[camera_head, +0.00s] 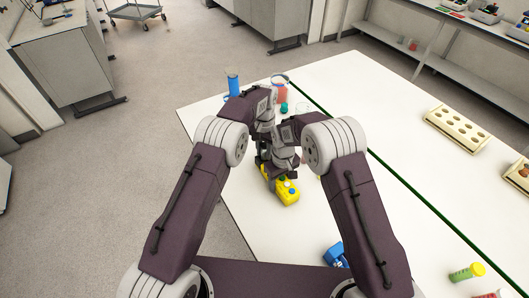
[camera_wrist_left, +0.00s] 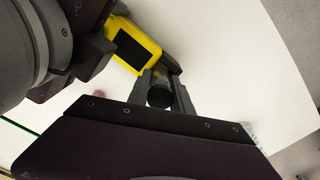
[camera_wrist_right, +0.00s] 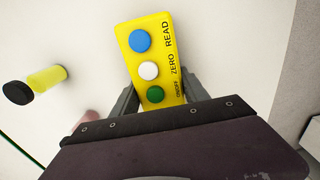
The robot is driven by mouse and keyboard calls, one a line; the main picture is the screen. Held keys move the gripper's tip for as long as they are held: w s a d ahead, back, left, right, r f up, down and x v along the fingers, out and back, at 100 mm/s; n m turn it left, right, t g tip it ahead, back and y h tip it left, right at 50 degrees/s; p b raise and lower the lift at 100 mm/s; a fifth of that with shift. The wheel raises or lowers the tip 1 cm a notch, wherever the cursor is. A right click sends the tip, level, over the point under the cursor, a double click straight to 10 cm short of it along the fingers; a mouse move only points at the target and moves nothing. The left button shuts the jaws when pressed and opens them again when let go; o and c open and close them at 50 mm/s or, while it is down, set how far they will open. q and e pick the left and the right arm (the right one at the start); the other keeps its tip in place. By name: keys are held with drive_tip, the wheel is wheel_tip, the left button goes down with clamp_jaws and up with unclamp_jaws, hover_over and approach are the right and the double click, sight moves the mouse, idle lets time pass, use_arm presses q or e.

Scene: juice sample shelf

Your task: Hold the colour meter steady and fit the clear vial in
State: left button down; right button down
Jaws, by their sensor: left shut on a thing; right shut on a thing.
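The yellow colour meter (camera_head: 288,193) lies on the white table below my grippers. The right wrist view shows its blue, white and green buttons (camera_wrist_right: 149,69); the left wrist view shows its dark screen (camera_wrist_left: 131,50). My right gripper (camera_wrist_right: 158,105) is shut on the meter's body. My left gripper (camera_wrist_left: 163,92) is shut on a vial, of which the round black cap (camera_wrist_left: 159,97) shows, close to the meter's dark end (camera_wrist_left: 171,66). The vial's glass is hidden below the cap, so I cannot tell whether it is in the meter. In the head view, my arms largely hide both grippers.
A yellow vial with a black cap (camera_wrist_right: 45,78) is beside the meter. A blue bottle (camera_head: 233,83) and a red container (camera_head: 282,96) stand beyond my arms. A wooden rack (camera_head: 457,131) is at right. A blue object (camera_head: 336,255) is near the front. The table's left edge is close.

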sight(264, 145)
use_arm(q)
drive_tip(key=shift+r, duration=0.25)
drive_tip(key=c, duration=1.1)
unclamp_jaws()
drive_tip(key=shift+o, duration=0.2)
wheel_tip(264, 145, up, 12)
